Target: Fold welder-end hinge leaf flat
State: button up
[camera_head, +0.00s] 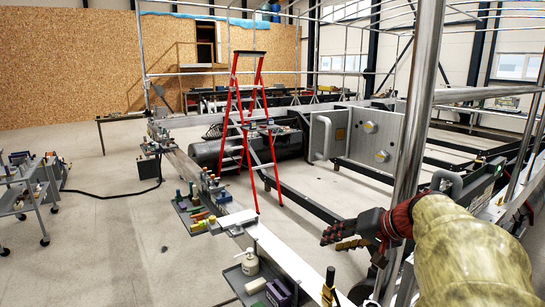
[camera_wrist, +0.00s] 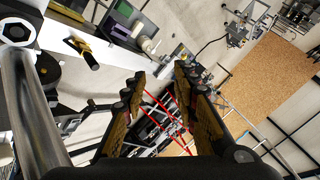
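My gripper (camera_head: 338,240) reaches left from the right side of the head view, above the floor beside a long pale rail (camera_head: 285,262). In the wrist view its two fingers (camera_wrist: 158,88) stand apart with nothing between them. A flat white plate (camera_head: 237,219) lies across the rail near the middle of the head view; it may be the hinge leaf, but I cannot tell for sure. A black upright handle with a yellow base (camera_head: 328,285) stands on the near rail. It also shows in the wrist view (camera_wrist: 82,52). My gripper touches none of these.
A white bottle (camera_head: 250,262) and purple blocks (camera_head: 280,292) sit on trays beside the rail. A red stepladder (camera_head: 245,130) stands behind, near a dark cylinder (camera_head: 285,146). A steel post (camera_head: 415,120) rises close to my arm.

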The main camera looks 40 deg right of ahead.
jog(key=w+d+r+n+t, duration=0.2)
jog(key=d+r+t, duration=0.1)
jog(key=d+r, duration=0.55)
jog(key=n+t, duration=0.5)
jog(key=n, duration=0.3)
send_near(327, 153)
jog(key=w+r, duration=0.3)
jog(key=r, duration=0.1)
jog(key=w+p, duration=0.3)
jog(key=w, duration=0.4)
jog(key=shift+w+d, duration=0.2)
jog(key=shift+w, duration=0.15)
jog(key=shift+r, duration=0.1)
jog(key=c, duration=0.7)
grip_shut()
